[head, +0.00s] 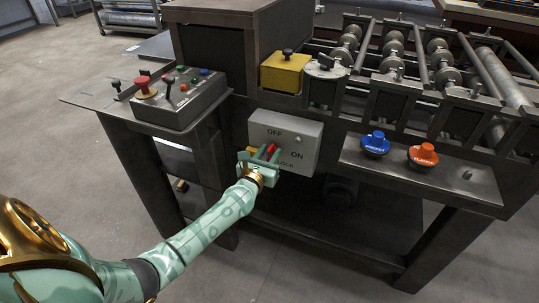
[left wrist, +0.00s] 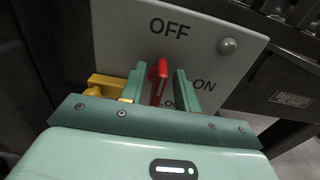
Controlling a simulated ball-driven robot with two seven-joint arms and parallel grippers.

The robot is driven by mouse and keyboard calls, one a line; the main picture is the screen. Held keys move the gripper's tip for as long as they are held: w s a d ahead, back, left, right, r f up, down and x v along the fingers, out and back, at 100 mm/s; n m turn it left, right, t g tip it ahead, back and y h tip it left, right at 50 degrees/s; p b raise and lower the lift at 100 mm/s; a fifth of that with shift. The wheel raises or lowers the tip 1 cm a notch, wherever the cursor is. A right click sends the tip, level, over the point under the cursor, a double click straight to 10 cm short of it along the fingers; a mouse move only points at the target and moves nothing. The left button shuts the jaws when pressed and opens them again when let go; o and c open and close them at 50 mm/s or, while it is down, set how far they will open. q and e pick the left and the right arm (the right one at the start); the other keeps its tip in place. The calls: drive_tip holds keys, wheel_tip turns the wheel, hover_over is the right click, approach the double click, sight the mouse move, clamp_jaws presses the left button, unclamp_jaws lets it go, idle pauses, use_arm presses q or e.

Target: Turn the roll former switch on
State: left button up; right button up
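The roll former switch is a grey box (head: 303,136) on the front of the machine, marked OFF at the top, ON at the right and LOCK low down. Its red lever (left wrist: 158,80) stands nearly upright in the left wrist view, its top below the OFF lettering. My left gripper (head: 267,154) is at the box, with its fingers on either side of the red lever. In the left wrist view the fingers (left wrist: 157,88) are apart, with gaps showing beside the lever. A yellow part (left wrist: 104,86) sits left of the lever, partly behind a finger. My right gripper is not in view.
A control box (head: 180,98) with a red button and small levers stands on the left shelf. Blue (head: 375,143) and orange (head: 423,154) knobs sit on the right ledge. A yellow block (head: 285,73) and rollers (head: 440,60) are above. The floor at left is clear.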

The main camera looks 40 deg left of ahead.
use_arm(q)
clamp_jaws()
